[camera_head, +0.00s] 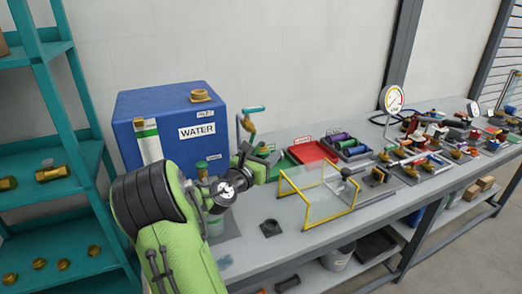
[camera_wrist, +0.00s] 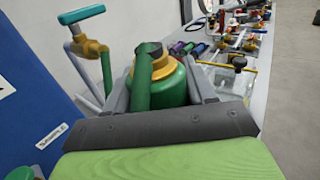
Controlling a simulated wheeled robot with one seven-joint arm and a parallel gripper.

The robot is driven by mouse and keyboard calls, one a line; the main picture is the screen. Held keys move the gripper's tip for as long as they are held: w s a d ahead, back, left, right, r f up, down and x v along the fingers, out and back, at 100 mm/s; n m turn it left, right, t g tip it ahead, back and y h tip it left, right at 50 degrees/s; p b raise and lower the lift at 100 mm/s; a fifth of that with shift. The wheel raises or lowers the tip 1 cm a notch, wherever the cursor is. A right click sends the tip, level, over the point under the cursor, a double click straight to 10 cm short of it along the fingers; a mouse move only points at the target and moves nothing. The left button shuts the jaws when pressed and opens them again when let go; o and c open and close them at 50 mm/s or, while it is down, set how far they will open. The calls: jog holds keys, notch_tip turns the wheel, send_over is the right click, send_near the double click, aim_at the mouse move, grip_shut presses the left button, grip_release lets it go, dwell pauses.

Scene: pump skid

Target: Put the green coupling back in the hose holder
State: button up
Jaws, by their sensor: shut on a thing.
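In the wrist view, the green coupling (camera_wrist: 172,88) has a brass-coloured collar and a dark top. It sits between the two grey fingers of my gripper (camera_wrist: 160,98), which is shut on it. A green tube-like part stands in front of its middle and hides some of it. In the head view, my gripper (camera_head: 262,166) is over the bench, right of the blue water tank; the coupling is hard to make out there. A small black square base with a round top (camera_head: 270,228) lies on the bench in front of the gripper. I cannot tell which fixture is the hose holder.
The blue water tank (camera_head: 160,125) stands left of my gripper. A tap with a teal handle (camera_wrist: 82,16) rises beside it. A yellow-framed clear guard (camera_head: 325,200) stands to the right. A red tray (camera_head: 312,151) lies behind it. Many fittings crowd the bench farther right.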

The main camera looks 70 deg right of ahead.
jog(key=s+f+m+g+b, duration=0.1)
jog(key=s+f+g+b, duration=0.1)
jog(key=f+b, duration=0.6)
notch_tip(320, 180, down, 6)
jog(key=shift+s+d+r+m, duration=0.15)
jog(key=shift+s+m, duration=0.15)
jog(key=shift+s, duration=0.4)
